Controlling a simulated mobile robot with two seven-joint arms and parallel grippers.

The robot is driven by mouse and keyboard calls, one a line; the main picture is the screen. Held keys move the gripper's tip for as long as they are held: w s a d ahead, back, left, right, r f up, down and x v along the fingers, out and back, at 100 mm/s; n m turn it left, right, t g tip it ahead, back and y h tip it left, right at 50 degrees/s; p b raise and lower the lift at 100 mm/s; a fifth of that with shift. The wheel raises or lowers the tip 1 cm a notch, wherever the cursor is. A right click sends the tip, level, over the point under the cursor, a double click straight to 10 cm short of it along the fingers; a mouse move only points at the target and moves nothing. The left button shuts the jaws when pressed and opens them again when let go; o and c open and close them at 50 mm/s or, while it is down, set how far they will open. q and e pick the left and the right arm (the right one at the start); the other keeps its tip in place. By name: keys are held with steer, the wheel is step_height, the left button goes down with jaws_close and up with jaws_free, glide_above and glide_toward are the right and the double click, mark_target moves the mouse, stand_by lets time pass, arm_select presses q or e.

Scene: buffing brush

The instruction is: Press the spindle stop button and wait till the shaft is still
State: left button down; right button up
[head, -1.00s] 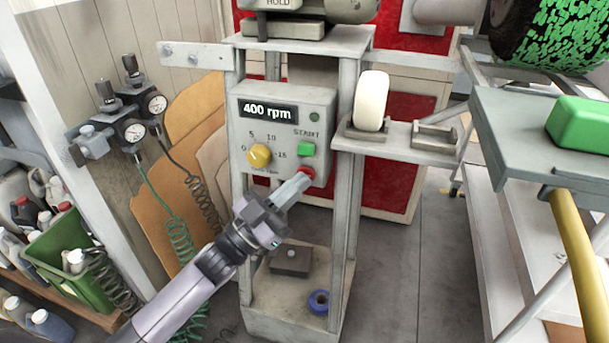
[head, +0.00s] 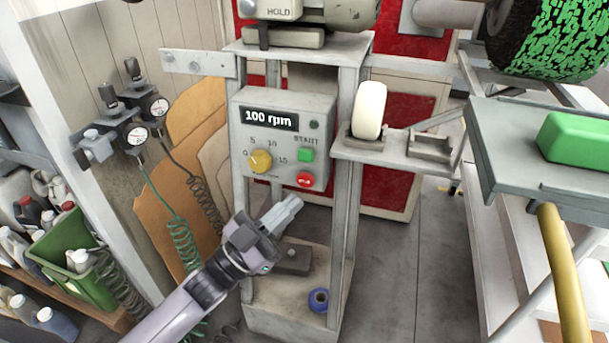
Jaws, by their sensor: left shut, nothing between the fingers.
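The grey control box (head: 283,140) is on the machine stand in the middle. Its display (head: 269,118) reads 100 rpm. The red stop button (head: 305,180) is at the lower right of the box, below the green start button (head: 306,155). A yellow knob (head: 260,160) is at the left of the panel. My left gripper (head: 288,207) is shut and empty, just below and left of the red button and apart from it. The brush (head: 552,38), green-flecked and black, is at the top right; whether it turns cannot be told. My right gripper is not in view.
A white wheel (head: 369,110) stands on a side shelf (head: 390,150). A green block (head: 575,137) lies on a grey tray (head: 500,150) at right. Gauges (head: 137,133) with coiled hoses are at left, above a green crate (head: 62,262). Floor right of the stand is clear.

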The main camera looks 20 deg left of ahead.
arm_select(q)
steer(key=shift+s+p, duration=0.3)
steer(key=shift+s, duration=0.75)
steer(key=s+a+f+n+g+y+p, duration=0.2)
steer(key=s+f+n+g+y+p, duration=0.1)
steer(key=s+f+y+p, duration=0.3)
steer(key=s+a+f+n+g+y+p, duration=0.3)
steer(key=s+f+n+g+y+p, duration=0.1)
steer(key=s, duration=0.5)
step_height(320, 180, down, 2)
steer(key=n+y+p, duration=0.1)
steer(key=y+p, duration=0.1)
steer(key=y, duration=0.1)
steer(key=shift+s+a+g, duration=0.25)
steer(key=shift+a+g, duration=0.05)
steer(key=shift+a, duration=0.05)
